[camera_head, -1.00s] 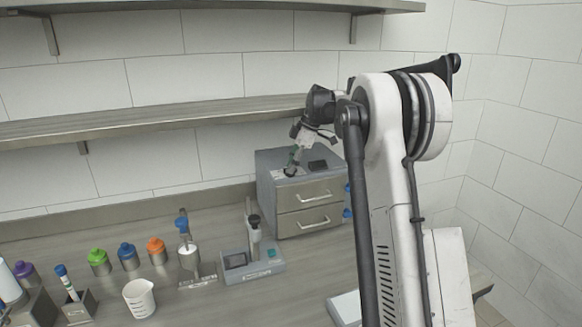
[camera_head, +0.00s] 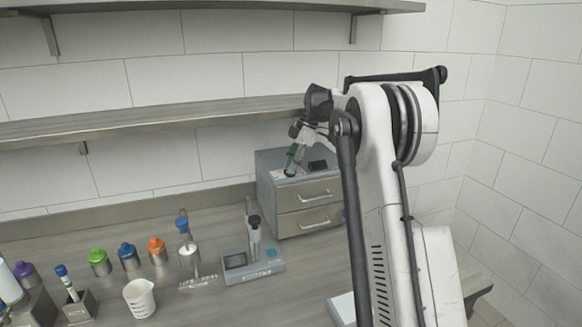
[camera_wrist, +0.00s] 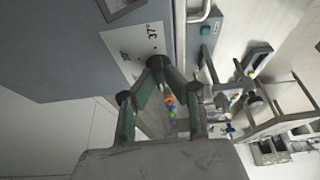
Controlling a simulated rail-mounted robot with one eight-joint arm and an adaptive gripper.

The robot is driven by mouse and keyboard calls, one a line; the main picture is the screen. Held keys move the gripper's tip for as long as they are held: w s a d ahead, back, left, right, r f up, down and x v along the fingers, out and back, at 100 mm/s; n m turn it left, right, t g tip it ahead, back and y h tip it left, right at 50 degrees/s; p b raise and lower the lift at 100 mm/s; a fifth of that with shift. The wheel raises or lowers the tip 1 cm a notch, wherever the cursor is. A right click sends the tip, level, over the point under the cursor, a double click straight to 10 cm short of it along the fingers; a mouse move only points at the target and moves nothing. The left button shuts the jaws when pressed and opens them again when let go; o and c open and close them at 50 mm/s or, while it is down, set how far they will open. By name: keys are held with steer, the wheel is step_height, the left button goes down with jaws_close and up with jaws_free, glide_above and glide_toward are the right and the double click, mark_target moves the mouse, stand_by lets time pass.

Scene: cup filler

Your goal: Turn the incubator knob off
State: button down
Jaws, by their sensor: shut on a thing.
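The incubator (camera_head: 298,215) is a grey box with two drawers at the back of the counter, below the shelf. My gripper (camera_head: 290,170) reaches down onto the left part of its top. In the wrist view my gripper (camera_wrist: 158,72) has its green fingers closing together on the dark round knob (camera_wrist: 155,61). The knob sits on a pale label plate (camera_wrist: 128,48) with "37°" printed beside it and another, unreadable mark. The fingers cover part of the knob, so I cannot tell where it points. In the head view the knob is hidden by the fingers.
A dark display (camera_head: 317,166) lies on the incubator's top, beside my gripper. A grey device (camera_head: 252,262) with a stand is in front. A white beaker (camera_head: 139,298) and several colour-capped bottles (camera_head: 128,256) stand left. The shelf (camera_head: 150,122) runs close behind my wrist.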

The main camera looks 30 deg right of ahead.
steer(key=c, duration=1.8)
jaws_free()
steer(key=v, duration=0.7)
steer(key=shift+d+r, duration=0.15)
steer(key=shift+r, duration=0.05)
